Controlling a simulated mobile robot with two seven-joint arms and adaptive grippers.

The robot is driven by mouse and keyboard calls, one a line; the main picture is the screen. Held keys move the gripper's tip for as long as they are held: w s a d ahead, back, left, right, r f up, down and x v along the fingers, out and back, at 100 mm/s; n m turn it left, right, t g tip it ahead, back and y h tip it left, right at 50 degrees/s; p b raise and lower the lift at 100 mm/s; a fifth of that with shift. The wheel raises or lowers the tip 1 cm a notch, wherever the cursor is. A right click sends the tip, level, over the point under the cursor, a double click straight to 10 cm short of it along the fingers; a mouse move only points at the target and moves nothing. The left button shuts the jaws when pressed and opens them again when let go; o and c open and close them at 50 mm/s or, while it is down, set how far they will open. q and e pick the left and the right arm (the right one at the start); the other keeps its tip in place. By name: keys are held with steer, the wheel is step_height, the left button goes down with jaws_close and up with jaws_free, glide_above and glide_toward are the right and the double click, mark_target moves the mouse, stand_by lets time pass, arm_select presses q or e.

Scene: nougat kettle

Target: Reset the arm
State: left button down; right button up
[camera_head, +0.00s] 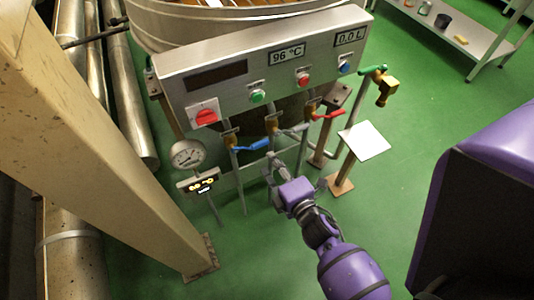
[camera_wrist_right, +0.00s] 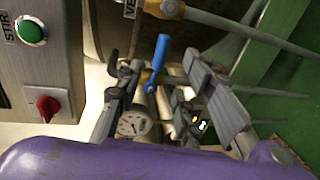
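My right arm comes in from the lower right in the head view. Its gripper (camera_head: 294,172) is in front of the valve row, below the control panel (camera_head: 240,85). In the right wrist view the gripper (camera_wrist_right: 160,88) has its fingers spread, with nothing held between them. A blue-handled valve (camera_head: 253,145) is to the gripper's left in the head view; its handle (camera_wrist_right: 161,58) shows beyond and between the fingers in the wrist view. A grey-handled valve (camera_head: 292,129) and a red-handled valve (camera_head: 328,115) are further along the row. My left gripper is not in view.
A beige post (camera_head: 120,165) crosses the left side. A white plate on a stand (camera_head: 364,141) and a brass tap (camera_head: 386,90) are at right. Green floor (camera_head: 400,185) is open there.

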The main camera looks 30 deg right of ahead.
steer(key=shift+s+r, duration=0.15)
steer(key=shift+s, duration=0.65)
